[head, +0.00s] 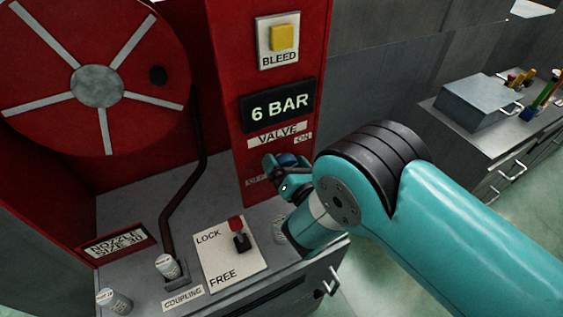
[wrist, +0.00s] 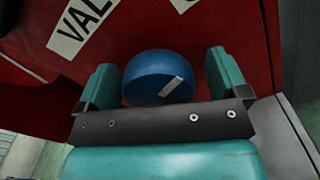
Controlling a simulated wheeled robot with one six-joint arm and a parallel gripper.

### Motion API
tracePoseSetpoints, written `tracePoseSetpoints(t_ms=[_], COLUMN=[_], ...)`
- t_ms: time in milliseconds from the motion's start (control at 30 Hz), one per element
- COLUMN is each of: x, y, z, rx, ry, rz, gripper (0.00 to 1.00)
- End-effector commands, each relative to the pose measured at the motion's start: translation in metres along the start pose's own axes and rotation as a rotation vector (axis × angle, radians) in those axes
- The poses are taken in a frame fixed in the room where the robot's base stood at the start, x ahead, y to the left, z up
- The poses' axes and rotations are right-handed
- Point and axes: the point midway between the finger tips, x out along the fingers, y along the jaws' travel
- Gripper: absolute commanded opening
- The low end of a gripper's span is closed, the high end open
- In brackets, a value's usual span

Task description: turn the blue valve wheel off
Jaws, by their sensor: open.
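The blue valve wheel (wrist: 152,72) is on the red panel (wrist: 225,40), below the VALVE label. It is round with a pale pointer bar on its face. In the wrist view my gripper (wrist: 164,82) is open, with one teal finger on each side of the wheel. I cannot tell whether the fingers touch it. In the head view the wheel (head: 289,160) is mostly hidden behind my gripper (head: 281,172). The VALVE label (head: 278,135) has an ON mark (head: 303,138) at its right; a small label at its lower left is partly hidden.
A 6 BAR display (head: 279,106) and a yellow BLEED button (head: 285,37) are above the valve. A LOCK/FREE lever (head: 239,234) stands on the counter below. A red hose reel (head: 97,85) is at left. A grey toolbox (head: 483,102) sits on the right bench.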

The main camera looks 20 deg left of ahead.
Motion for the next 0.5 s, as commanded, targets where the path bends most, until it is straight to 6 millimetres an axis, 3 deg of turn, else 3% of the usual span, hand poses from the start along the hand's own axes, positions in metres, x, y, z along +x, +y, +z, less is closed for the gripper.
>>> tracePoseSetpoints(t_ms=[67,267,500], x=[0.0003,0.0003,-0.0005], y=[0.001,0.0011,-0.0009], z=[-0.0002,-0.0001,-0.0002], rx=[0.0,0.0,0.012], ry=[0.0,0.0,0.0], rz=[0.001,0.002,-0.001], gripper=[0.9,0.45,0.44])
